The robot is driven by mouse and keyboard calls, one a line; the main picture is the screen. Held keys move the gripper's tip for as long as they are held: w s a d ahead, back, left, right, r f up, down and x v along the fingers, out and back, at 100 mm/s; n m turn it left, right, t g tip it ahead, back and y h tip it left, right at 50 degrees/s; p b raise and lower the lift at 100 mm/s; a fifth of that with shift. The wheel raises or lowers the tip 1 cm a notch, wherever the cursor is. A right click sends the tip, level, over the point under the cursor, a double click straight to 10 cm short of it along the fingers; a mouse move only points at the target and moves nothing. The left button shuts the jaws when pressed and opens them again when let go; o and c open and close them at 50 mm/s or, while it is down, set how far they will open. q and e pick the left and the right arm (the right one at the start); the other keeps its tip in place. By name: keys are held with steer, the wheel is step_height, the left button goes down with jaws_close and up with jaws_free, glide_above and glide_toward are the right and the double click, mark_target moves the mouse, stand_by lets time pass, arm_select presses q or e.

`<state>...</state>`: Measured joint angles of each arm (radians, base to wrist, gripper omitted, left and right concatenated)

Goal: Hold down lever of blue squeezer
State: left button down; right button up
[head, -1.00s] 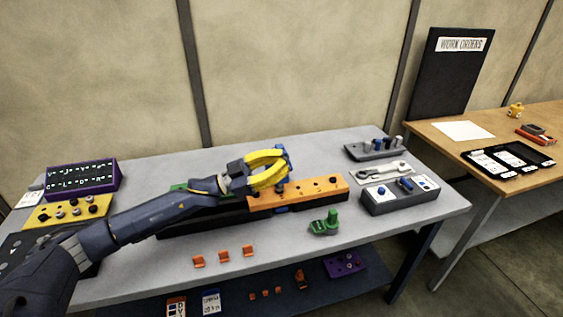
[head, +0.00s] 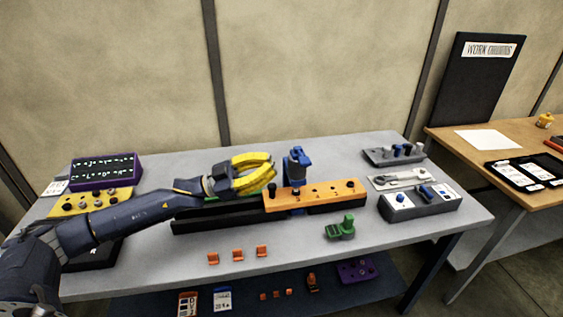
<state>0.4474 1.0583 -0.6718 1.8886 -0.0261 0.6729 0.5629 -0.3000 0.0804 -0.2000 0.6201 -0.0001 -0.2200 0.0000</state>
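The blue squeezer (head: 297,166) stands upright at the back edge of the orange plate on the black jig, with its blue lever head on top. My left gripper (head: 272,170), with yellow fingers, is just left of the squeezer, fingers pointing right towards it. The fingers show a gap between them and hold nothing that I can see. A small gap seems to separate the fingertips from the squeezer. My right gripper is not in view.
The orange plate (head: 335,193) lies on the black jig base (head: 225,218). A green clamp (head: 341,228) and several orange clips (head: 238,255) lie in front. A grey box with blue knobs (head: 420,203) stands right. Bare table lies behind the jig.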

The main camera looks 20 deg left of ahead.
arm_select(q)
steer(key=shift+s+a+f, duration=0.1)
steer(key=shift+s+a, duration=0.15)
steer(key=shift+a, duration=0.25)
